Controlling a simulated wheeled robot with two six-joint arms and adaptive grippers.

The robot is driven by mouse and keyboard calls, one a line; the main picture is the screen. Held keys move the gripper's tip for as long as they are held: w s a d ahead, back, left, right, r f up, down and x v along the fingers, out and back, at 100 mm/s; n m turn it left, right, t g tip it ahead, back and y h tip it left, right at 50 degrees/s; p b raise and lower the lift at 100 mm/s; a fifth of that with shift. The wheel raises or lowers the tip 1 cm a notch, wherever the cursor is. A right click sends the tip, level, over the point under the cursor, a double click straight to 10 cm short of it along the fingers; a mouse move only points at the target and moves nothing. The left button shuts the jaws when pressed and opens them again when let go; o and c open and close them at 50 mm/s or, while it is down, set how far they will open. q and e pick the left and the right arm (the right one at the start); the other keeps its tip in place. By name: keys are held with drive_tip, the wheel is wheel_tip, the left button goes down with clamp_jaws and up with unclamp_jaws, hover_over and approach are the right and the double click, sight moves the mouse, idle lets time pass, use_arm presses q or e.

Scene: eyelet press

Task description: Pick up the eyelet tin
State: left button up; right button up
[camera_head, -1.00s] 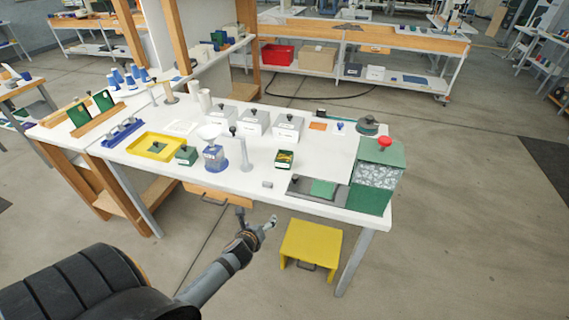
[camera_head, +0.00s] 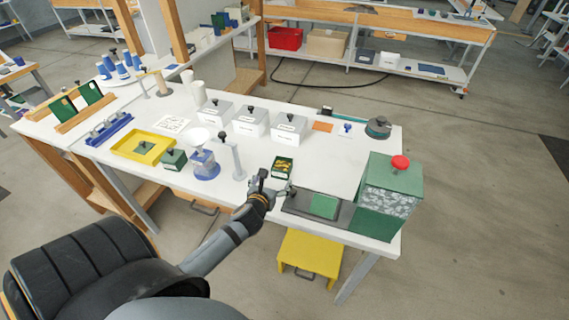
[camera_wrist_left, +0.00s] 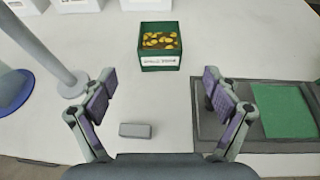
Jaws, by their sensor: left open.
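The eyelet tin (camera_head: 282,168) is a small open green box with a white label and gold eyelets inside. It stands upright on the white table, and it shows at the top middle of the left wrist view (camera_wrist_left: 160,47). My left gripper (camera_head: 262,180) is over the table's front edge, close in front of the tin. In the left wrist view the left gripper (camera_wrist_left: 165,88) is open and empty, its two fingers wide apart, with the tin ahead, centred between them and not touched. My right gripper is not in view.
A small grey block (camera_wrist_left: 135,130) lies on the table between tin and gripper. A grey post (camera_wrist_left: 50,50) stands left. A dark plate with a green pad (camera_head: 324,206) and a green press box with a red knob (camera_head: 390,190) stand right. White boxes (camera_head: 250,122) stand behind.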

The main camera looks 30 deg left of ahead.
sight(279, 171)
use_arm(q)
drive_tip(key=x, duration=0.2)
drive_tip(key=shift+w+a, duration=0.1)
drive_tip(key=shift+w, duration=0.25)
drive_tip(key=x, duration=0.2)
drive_tip(key=shift+w+f, duration=0.25)
drive_tip(key=shift+w+a, duration=0.1)
drive_tip(key=shift+w, duration=0.05)
drive_tip(key=x, duration=0.5)
drive_tip(key=shift+c, duration=0.3)
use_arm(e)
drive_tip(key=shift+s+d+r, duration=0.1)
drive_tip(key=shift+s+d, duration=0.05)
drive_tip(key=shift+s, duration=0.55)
use_arm(q)
drive_tip(key=shift+s+r, duration=0.1)
drive_tip(key=shift+s, duration=0.1)
drive_tip(key=shift+c, duration=1.3)
drive_tip(key=c, duration=0.9)
drive_tip(key=shift+c, duration=1)
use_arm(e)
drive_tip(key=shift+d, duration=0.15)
